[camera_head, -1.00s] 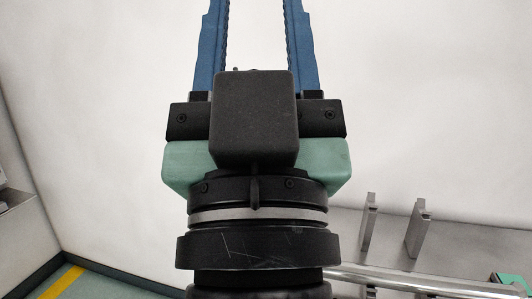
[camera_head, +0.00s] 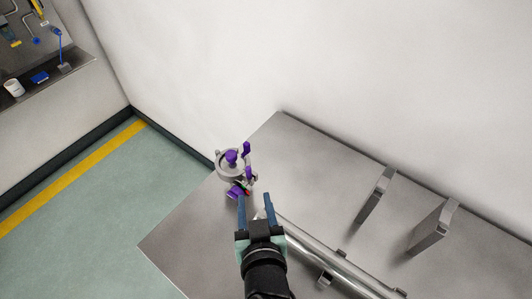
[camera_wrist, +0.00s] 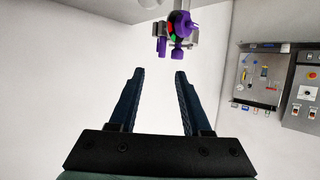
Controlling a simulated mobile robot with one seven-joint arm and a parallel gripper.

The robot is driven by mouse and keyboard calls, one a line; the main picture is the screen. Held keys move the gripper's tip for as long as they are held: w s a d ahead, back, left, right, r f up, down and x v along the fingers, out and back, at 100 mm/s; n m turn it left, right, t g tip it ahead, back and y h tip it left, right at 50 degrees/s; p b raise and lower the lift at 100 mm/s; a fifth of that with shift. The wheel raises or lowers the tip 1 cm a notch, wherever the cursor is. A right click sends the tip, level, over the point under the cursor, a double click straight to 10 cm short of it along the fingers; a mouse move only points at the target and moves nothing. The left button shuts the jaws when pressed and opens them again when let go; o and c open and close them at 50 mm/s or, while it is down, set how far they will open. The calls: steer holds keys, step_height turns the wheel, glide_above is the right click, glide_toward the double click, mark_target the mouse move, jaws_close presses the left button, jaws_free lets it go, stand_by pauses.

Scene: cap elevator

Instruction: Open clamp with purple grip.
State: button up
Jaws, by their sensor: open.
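The clamp (camera_head: 222,166) is a grey ring-shaped fitting with several purple parts, near the left end of the metal table. An upright purple grip (camera_head: 247,149) shows on its right side. In the wrist view the clamp (camera_wrist: 178,27) is at the top, slightly right of centre, with small red and green parts. My gripper (camera_head: 255,203) is just in front of the clamp in the head view. Its blue fingers are apart and empty, pointing towards the clamp. In the wrist view a gap shows between my gripper (camera_wrist: 160,74) and the clamp.
The grey metal table (camera_head: 185,240) carries a shiny pipe (camera_head: 325,262) and two upright metal brackets (camera_head: 376,196) on the right. A white wall stands behind. Green floor with a yellow stripe (camera_head: 60,190) lies left. A tool board and control boxes (camera_wrist: 305,88) show in the wrist view.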

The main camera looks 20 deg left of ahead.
mark_target(249, 172)
steer(key=p+x, duration=0.1)
steer(key=x, duration=0.3)
steer(key=p+x, duration=0.1)
steer(key=x, duration=0.7)
steer(key=shift+w+a+p, duration=0.2)
steer(key=shift+a+p, duration=0.2)
jaws_close()
stand_by(1.0)
